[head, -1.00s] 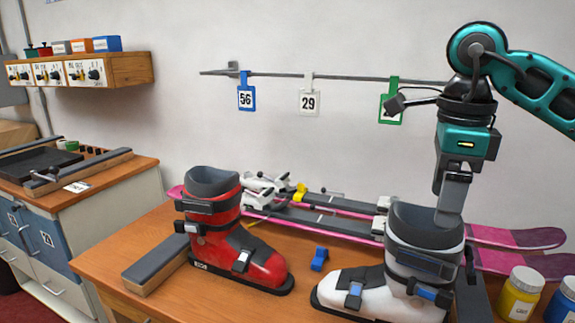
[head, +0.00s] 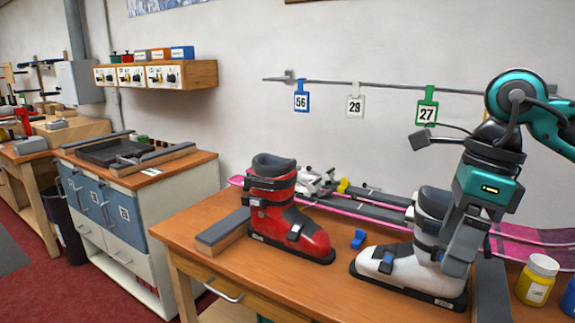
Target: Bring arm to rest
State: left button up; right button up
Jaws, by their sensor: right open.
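My right gripper (head: 462,262) points down, just in front of the white and grey ski boot (head: 395,258) on the bench, and hides part of its right side. Its jaws are open; I cannot tell whether they touch the boot. My right arm comes in from the right edge. The boot stands upright on the wooden bench (head: 262,283). My left gripper is not in view.
Pink skis (head: 520,234) lie along the wall behind. A yellow jar (head: 538,280) stands at the right. Tags hang on a rail (head: 380,84) above.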

jog(key=s+a+f+m+y, duration=0.1)
jog(key=a+m+y, duration=0.4)
jog(key=a+y, duration=0.55)
jog(key=s+a+f+m+y, duration=0.2)
jog(key=a+m+y, duration=0.3)
jog(key=a+y, duration=0.5)
jog(key=w+d+f+m+t+h+p, duration=0.1)
jog(key=w+d+f+m+t+h, duration=0.25)
jog(key=f+m+t+h, duration=0.7)
jog(key=w+d+f+m+t+h, duration=0.1)
jog(key=w+d+f+m+t, duration=0.2)
jog(key=m+t, duration=0.8)
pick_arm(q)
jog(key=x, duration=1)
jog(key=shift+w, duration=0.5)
pick_arm(e)
jog(key=s+d+f+m+g+h, duration=0.4)
jog(key=s+f+m, duration=0.3)
jog(key=f, duration=0.3)
jog(key=s+d+f+m+g+h, duration=0.5)
jog(key=s+f+m+g, duration=0.1)
jog(key=f, duration=0.5)
jog(key=shift+s+d+m, duration=0.15)
jog(key=shift+s+m, duration=0.6)
jog(key=shift+s, duration=0.35)
